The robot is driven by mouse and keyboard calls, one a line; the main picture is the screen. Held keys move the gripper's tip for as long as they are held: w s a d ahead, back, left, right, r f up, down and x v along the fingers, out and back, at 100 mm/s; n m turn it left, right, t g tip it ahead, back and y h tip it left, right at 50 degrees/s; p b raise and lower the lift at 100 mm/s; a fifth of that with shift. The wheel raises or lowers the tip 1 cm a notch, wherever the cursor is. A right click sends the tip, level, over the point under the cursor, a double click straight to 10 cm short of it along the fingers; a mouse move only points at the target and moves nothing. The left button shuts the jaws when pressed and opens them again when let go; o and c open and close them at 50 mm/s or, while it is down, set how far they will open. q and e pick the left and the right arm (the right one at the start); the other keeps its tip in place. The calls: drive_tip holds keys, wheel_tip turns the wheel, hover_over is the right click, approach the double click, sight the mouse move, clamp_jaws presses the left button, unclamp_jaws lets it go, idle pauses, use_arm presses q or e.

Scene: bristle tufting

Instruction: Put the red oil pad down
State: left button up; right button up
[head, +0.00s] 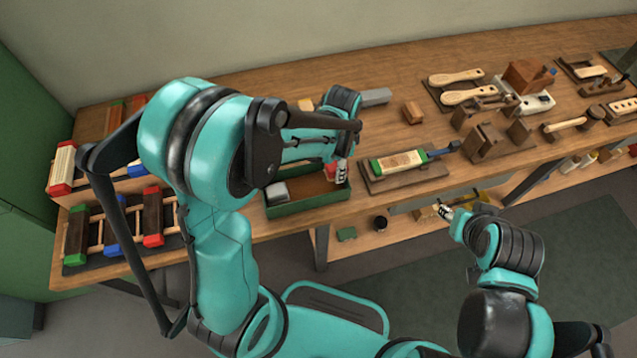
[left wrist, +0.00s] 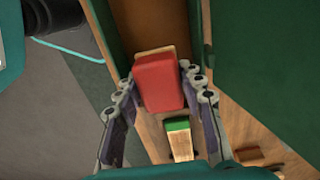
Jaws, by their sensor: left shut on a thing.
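The red oil pad (left wrist: 160,82) is a red block with a pale wooden edge, held between the two fingers of my left gripper (left wrist: 158,88) in the left wrist view. In the head view my left gripper (head: 341,172) is over the right end of the green-walled tray (head: 308,207), and a small red part of the pad (head: 331,169) shows beside it. Whether the pad touches the tray floor cannot be told. My right gripper (head: 445,211) is in front of the bench, away from the tray; its jaws are too small to read.
A green-ended wooden block (head: 398,162) lies on a board right of the tray. A rack with red, green and blue blocks (head: 122,228) stands at the left. Wooden brushes (head: 457,77) and tools fill the right side. A grey block (head: 277,192) sits in the tray's left part.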

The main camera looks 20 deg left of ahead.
sight(330, 184)
use_arm(q)
drive_tip(key=shift+s+a+f, duration=0.45)
drive_tip(key=shift+a+f, duration=0.1)
drive_tip(key=shift+a, duration=0.1)
drive_tip(key=shift+c, duration=1.2)
wheel_tip(330, 184, down, 4)
drive_tip(key=b, duration=0.3)
drive_tip(key=shift+f, duration=0.1)
drive_tip(key=shift+w+d, duration=0.1)
drive_tip(key=o, duration=1)
drive_tip(key=shift+o, duration=0.3)
